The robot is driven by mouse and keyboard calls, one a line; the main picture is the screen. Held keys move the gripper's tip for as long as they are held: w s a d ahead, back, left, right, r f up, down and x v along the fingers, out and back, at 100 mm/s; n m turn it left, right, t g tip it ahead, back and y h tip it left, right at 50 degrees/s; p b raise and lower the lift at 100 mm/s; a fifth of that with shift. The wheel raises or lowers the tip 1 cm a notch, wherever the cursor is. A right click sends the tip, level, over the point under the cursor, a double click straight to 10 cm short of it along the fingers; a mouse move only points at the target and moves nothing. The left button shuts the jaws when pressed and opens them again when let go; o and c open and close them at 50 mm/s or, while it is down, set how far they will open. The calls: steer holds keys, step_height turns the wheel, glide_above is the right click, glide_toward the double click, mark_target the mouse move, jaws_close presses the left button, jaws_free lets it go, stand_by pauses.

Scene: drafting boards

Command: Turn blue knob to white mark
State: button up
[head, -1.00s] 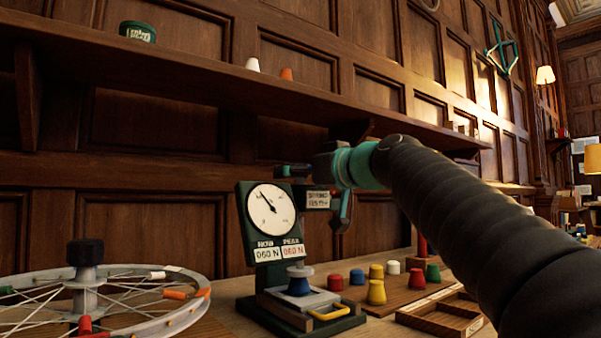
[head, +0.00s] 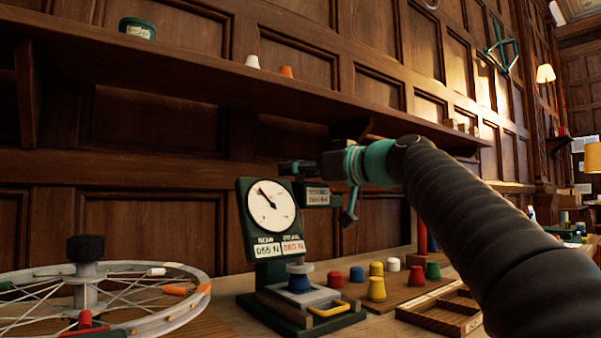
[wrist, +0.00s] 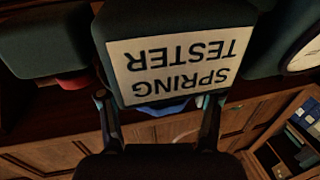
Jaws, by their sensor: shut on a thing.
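The spring tester (head: 259,230) stands on the bench with a round white dial (head: 271,206), its needle pointing up-left. Below the dial are two readouts, the left showing about 055 N and the right, in red, about 060 N. A SPRING TESTER label fills the top of the wrist view (wrist: 180,55). My gripper (wrist: 157,103) is shut on the blue knob (wrist: 165,108), which shows only partly below the label between the fingers. In the head view my gripper (head: 347,192) is beside the tester's label block, and the knob is hidden. I cannot make out a white mark.
A blue conical piece (head: 299,283) sits under a pale cap on the tester's platform, with a yellow handle (head: 329,310) in front. A spoked wheel (head: 130,300) lies left. Several coloured cones (head: 376,288) and a wooden tray (head: 440,310) are right. A shelf (head: 200,75) runs above.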

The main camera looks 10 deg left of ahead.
steer(key=n+g+p, duration=0.1)
steer(key=g, duration=0.1)
steer(key=n+g+y+p, duration=0.1)
steer(key=g, duration=0.1)
steer(key=n+g+y+p, duration=0.1)
steer(key=n+g, duration=0.1)
steer(key=shift+w+r+p, duration=0.15)
steer(key=shift+r+p, duration=0.15)
steer(key=shift+p, duration=0.05)
steer(key=n+g+p, duration=0.2)
steer(key=g+p, duration=0.1)
steer(key=shift+f+g, duration=0.1)
steer(key=shift+g, duration=0.3)
steer(key=shift+n+g+p, duration=0.4)
steer(key=shift+n+p, duration=0.05)
steer(key=shift+n, duration=0.05)
steer(key=shift+f+g, duration=0.15)
steer(key=shift+g, duration=0.25)
steer(key=o, duration=1.1)
steer(key=shift+o, duration=0.2)
steer(key=w+d, duration=0.1)
steer(key=d, duration=1.1)
steer(key=shift+w, duration=0.25)
